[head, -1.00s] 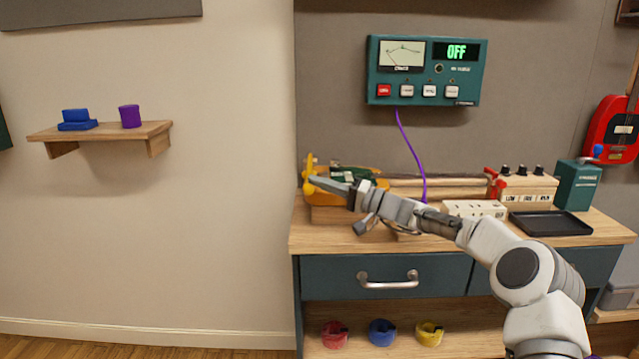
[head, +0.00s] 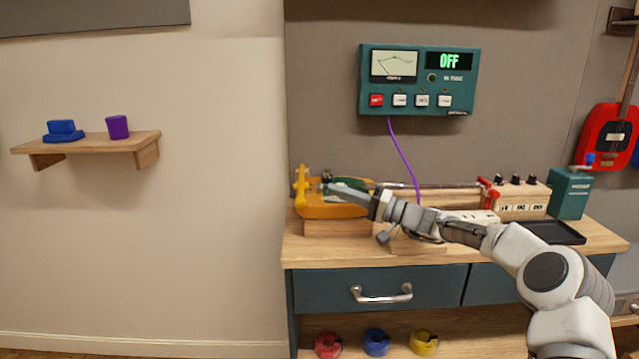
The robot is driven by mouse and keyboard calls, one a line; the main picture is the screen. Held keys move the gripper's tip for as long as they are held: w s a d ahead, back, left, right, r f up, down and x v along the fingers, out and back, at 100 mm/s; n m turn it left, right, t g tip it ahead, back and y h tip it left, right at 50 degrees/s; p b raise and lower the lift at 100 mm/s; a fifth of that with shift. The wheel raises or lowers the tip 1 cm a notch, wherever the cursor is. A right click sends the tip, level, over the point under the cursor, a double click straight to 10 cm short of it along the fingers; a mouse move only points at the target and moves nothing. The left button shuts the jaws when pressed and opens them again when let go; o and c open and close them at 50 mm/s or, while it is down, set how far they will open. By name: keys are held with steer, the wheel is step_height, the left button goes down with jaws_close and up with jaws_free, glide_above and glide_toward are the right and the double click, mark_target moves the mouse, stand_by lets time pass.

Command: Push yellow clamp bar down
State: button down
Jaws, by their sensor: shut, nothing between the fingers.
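The yellow clamp bar (head: 301,188) stands upright at the left end of a yellow fixture (head: 335,211) on the bench. A green part sits on the fixture behind my gripper. My gripper (head: 332,186) is shut and empty, with its tips just right of the clamp bar and in front of the fixture. In this view the tips look apart from the bar, though the depth is hard to judge. My gripper and wrist hide part of the fixture's right side.
The wooden bench top (head: 300,246) carries a rod with a red clamp (head: 487,193), a cream knob box (head: 522,198), a teal box (head: 570,194) and a black tray (head: 545,232). A teal meter panel (head: 418,79) reading OFF hangs above, with a purple cable (head: 403,155).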

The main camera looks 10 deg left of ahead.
steer(key=shift+f+v, duration=0.15)
steer(key=shift+v, duration=0.65)
steer(key=shift+f+v, duration=0.15)
steer(key=shift+v, duration=0.65)
steer(key=shift+w, duration=0.1)
steer(key=s+a+n+g+h, duration=0.3)
steer(key=s+h, duration=0.6)
steer(key=s, duration=0.9)
steer(key=s+d+m+t+h, duration=0.5)
steer(key=s+d+h, duration=0.6)
steer(key=s+d, duration=1.45)
step_height(320, 180, up, 22)
steer(key=p, duration=2.3)
steer(key=shift+s+a, duration=0.15)
steer(key=shift+s, duration=0.3)
